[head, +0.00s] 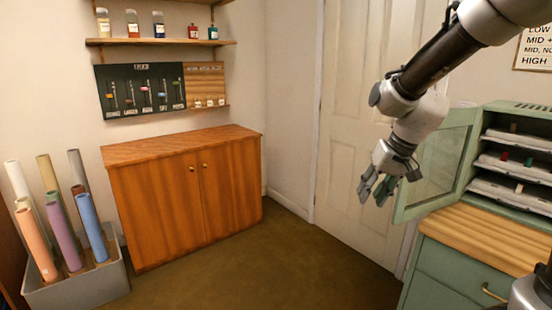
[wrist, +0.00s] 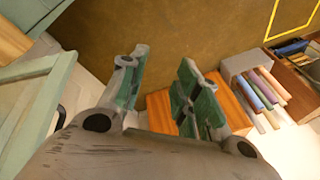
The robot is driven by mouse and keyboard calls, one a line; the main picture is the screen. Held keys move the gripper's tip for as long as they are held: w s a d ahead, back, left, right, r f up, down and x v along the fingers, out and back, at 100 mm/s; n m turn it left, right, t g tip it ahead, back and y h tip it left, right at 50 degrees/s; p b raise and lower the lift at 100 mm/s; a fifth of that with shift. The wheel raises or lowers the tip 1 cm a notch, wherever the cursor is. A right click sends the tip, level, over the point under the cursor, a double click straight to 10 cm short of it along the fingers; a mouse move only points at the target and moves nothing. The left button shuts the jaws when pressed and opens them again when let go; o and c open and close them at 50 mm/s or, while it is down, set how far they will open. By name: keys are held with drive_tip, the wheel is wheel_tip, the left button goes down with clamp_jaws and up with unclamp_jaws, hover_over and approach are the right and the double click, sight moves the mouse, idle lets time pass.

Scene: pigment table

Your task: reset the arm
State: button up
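My arm reaches in from the upper right of the head view, with my gripper (head: 378,190) hanging in the air in front of the white door. In the wrist view my gripper (wrist: 158,90) shows two green-padded fingers standing apart with an empty gap between them. Nothing is held. The open glass door (head: 436,165) of the green cabinet is just to the right of my gripper; I cannot tell the exact distance between them.
A green cabinet (head: 418,262) with a wooden top and stacked trays stands at right. A wooden cupboard (head: 160,200) stands at left, beside a grey bin (head: 80,290) of coloured rolls. The brown floor (head: 275,265) between them is clear.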

drive_tip(key=s+d+r+h, duration=0.1)
drive_tip(key=s+d+r, duration=0.1)
drive_tip(key=s+d, duration=0.2)
drive_tip(key=s+d+r+t+h, duration=0.1)
drive_tip(key=s+d+r, duration=0.2)
drive_tip(key=s, duration=0.7)
drive_tip(key=s+d+r, duration=0.2)
drive_tip(key=s+d, duration=0.2)
drive_tip(key=s, duration=0.3)
drive_tip(key=shift+s+d+r+h, duration=0.15)
drive_tip(key=shift+s+d+h, duration=0.1)
drive_tip(key=shift+d+h, duration=0.15)
